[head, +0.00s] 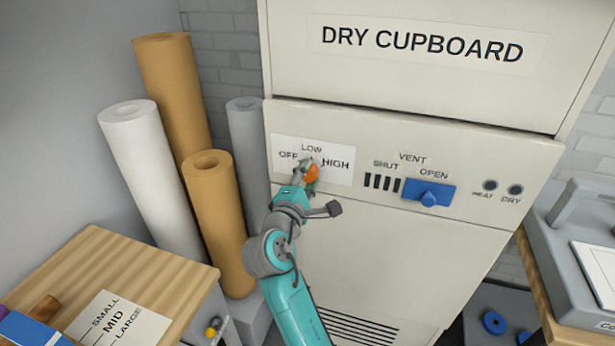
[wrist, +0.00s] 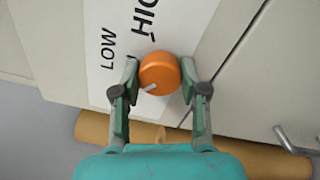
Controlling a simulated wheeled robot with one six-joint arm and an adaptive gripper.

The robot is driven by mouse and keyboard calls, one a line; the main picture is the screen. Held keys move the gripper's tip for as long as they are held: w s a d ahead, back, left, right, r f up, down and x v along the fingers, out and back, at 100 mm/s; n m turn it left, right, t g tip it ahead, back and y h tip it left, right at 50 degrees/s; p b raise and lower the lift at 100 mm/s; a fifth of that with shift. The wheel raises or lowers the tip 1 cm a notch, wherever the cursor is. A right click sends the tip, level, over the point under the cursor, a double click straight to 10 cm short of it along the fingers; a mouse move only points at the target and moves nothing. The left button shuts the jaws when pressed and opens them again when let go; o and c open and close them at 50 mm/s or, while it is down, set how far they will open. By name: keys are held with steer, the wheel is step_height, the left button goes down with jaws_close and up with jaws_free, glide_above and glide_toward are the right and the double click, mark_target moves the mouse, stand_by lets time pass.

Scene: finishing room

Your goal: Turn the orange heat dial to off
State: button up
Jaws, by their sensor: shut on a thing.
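The orange heat dial (head: 312,174) sits on a white label (head: 343,176) reading OFF, LOW and HIGH on the dry cupboard's front. My gripper (head: 306,172) is at the dial in the head view and partly covers it. In the wrist view my gripper (wrist: 158,80) has a finger on each side of the dial (wrist: 159,70) and is shut on it. The dial's pale pointer mark points to the lower left there, away from HIGH. OFF does not show in the wrist view, so I cannot tell exactly where the mark stands against it.
A blue vent slider (head: 428,192) stands right of the dial, near OPEN. Two dark round indicators (head: 490,186) are farther right. Paper rolls (head: 215,195) stand left of the cupboard. A wooden bench (head: 130,270) is at lower left, and a grey machine (head: 570,240) at right.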

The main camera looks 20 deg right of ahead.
steer(key=shift+n, duration=0.7)
steer(key=o, duration=1.1)
steer(key=shift+o, duration=0.2)
steer(key=v, duration=1.2)
